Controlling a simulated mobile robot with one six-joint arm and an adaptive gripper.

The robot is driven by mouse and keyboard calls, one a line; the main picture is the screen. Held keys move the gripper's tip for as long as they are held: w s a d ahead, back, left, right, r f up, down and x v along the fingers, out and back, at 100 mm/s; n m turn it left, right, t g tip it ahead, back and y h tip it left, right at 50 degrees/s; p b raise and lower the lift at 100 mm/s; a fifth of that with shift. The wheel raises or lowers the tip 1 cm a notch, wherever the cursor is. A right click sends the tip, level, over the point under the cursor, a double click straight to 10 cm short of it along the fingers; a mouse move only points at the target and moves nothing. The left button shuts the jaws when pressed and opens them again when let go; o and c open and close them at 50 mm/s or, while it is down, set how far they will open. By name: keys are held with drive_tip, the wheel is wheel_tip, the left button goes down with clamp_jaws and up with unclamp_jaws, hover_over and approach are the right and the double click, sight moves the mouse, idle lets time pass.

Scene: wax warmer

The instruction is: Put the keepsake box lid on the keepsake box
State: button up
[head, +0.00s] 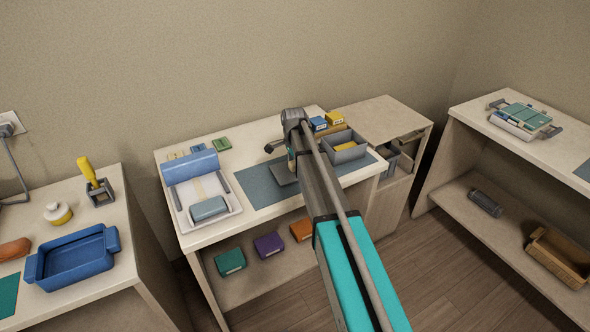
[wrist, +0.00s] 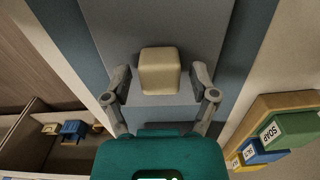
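The keepsake box lid appears to be the flat grey piece (head: 284,173) on the blue-grey mat, partly hidden by my arm in the head view. In the wrist view its grey top (wrist: 150,22) fills the middle, with a cream block-shaped knob (wrist: 160,70) standing on it. My gripper (wrist: 160,82) has one finger on each side of the knob, with a small gap showing on both sides. The keepsake box appears to be the open grey box (head: 359,157) right of my arm, at the mat's right end.
A blue roller machine (head: 190,166) stands left of the mat (head: 256,187). A lower shelf holds several coloured boxes (head: 268,244).

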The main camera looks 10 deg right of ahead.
sight(294, 162)
clamp_jaws()
drive_tip(key=shift+r+p, duration=0.5)
idle(0.8)
drive_tip(key=shift+r+p, duration=1.6)
drive_tip(key=shift+p, duration=0.05)
